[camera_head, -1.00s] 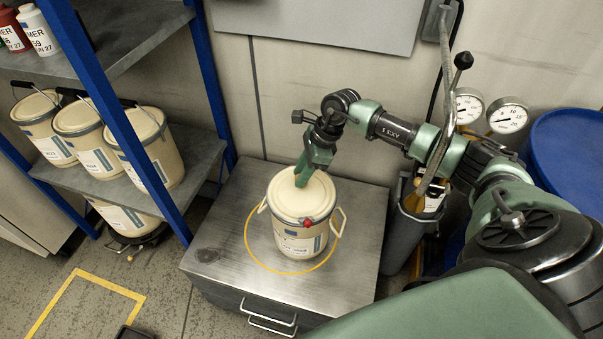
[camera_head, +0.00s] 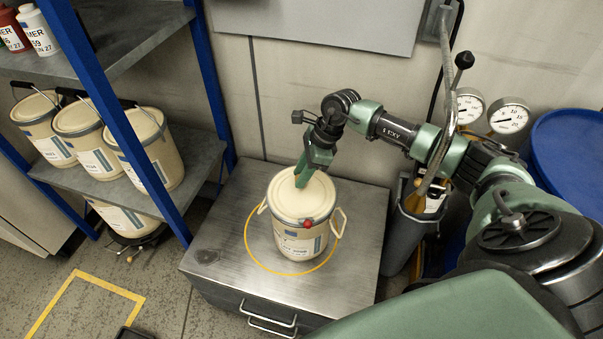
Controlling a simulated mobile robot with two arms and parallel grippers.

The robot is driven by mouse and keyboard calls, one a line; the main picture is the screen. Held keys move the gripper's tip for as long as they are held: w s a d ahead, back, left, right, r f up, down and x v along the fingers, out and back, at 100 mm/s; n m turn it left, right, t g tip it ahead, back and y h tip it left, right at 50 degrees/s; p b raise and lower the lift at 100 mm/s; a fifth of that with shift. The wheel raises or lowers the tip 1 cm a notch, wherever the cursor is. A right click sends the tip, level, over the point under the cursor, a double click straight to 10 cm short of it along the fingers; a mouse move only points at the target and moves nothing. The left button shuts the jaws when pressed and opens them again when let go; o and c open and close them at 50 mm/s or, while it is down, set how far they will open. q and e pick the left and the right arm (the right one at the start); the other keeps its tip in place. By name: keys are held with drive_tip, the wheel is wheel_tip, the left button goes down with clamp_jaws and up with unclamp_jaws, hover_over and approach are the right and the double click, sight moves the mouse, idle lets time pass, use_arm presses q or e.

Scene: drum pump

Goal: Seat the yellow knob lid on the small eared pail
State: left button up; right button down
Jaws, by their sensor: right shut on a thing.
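The small eared pail (camera_head: 300,240) is cream with a label and handle-like ears on its left and right sides. It stands upright on the grey metal cabinet, inside a yellow ring. A pale yellow-cream lid (camera_head: 290,206) lies over its top; I cannot tell whether it is fully down on the rim. My right gripper (camera_head: 301,180) reaches down to the middle of the lid and is shut on its knob, which the green fingers hide. A red spot (camera_head: 307,223) shows at the front of the rim. My left gripper is not in view.
The cabinet top (camera_head: 215,255) is bare around the pail. A shelf with blue posts (camera_head: 140,130) at left holds several larger pails. A grey bin (camera_head: 412,235), pressure gauges (camera_head: 508,118) and a blue drum (camera_head: 570,150) stand at right.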

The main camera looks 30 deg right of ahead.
sight(310, 183)
drive_tip(key=shift+d+f+b, duration=0.2)
drive_tip(key=shift+f+b, duration=0.5)
drive_tip(key=shift+f, duration=0.1)
drive_tip(key=shift+d+f, duration=0.1)
drive_tip(key=shift+f, duration=0.15)
drive_tip(key=c, duration=1.4)
unclamp_jaws()
drive_tip(key=shift+s, duration=0.1)
drive_tip(key=shift+a+p+v, duration=0.15)
drive_tip(key=shift+p+v, duration=0.35)
drive_tip(key=shift+v, duration=0.4)
drive_tip(key=shift+a+p+v, duration=0.2)
drive_tip(key=shift+p+v, duration=0.25)
drive_tip(key=shift+v, duration=0.5)
drive_tip(key=shift+w+p+v, duration=0.2)
drive_tip(key=shift+p+v, duration=0.4)
drive_tip(key=shift+v, duration=0.6)
drive_tip(key=shift+p+v, duration=0.55)
drive_tip(key=shift+v, duration=0.55)
drive_tip(key=shift+p+v, duration=0.75)
drive_tip(key=shift+v, duration=0.9)
